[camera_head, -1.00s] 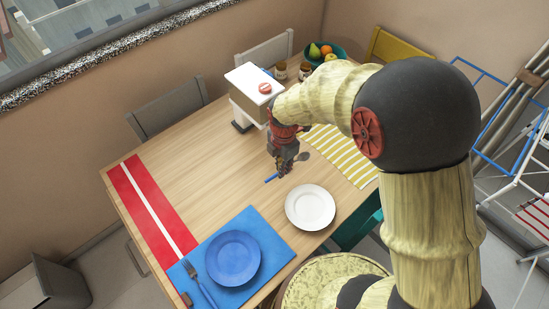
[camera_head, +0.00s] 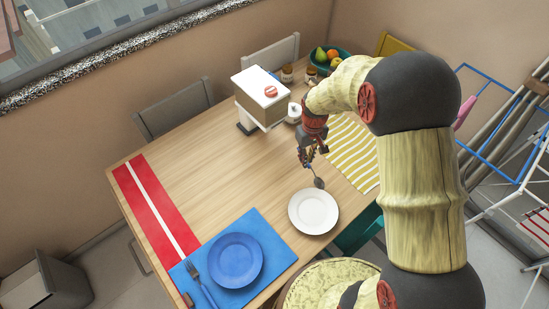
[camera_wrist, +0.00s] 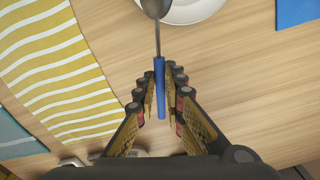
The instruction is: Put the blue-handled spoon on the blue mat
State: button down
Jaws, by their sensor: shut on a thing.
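The spoon has a blue handle (camera_wrist: 160,85) and a grey metal bowl, whose bowl end (camera_head: 319,183) shows in the head view. My gripper (camera_head: 308,160) is shut on the blue handle; in the wrist view the handle runs between its fingers (camera_wrist: 161,80). The bowl end points towards the white plate (camera_head: 314,211) and overlaps its rim in the wrist view. I cannot tell how high the spoon is above the table. The blue mat (camera_head: 278,252) lies at the table's front, left of the white plate. A blue plate (camera_head: 235,262) and a fork (camera_head: 199,284) lie on it.
A red mat with a white stripe (camera_head: 134,192) lies along the left edge. A yellow striped mat (camera_head: 352,150) lies right of my gripper. A white-topped box (camera_head: 261,84), jars and a fruit bowl (camera_head: 331,57) stand at the back. The table's middle is clear.

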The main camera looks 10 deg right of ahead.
aim_at(265, 238)
jog(key=k+j+u, duration=0.2)
jog(key=k, duration=0.45)
jog(key=l+u, duration=0.2)
jog(key=u, duration=0.25)
jog(key=l+u, duration=0.25)
jog(key=u, duration=0.15)
jog(key=l+u, duration=0.25)
jog(key=u, duration=0.2)
jog(key=l, duration=0.5)
jog(key=k+l, duration=0.1)
jog(key=l, duration=0.45)
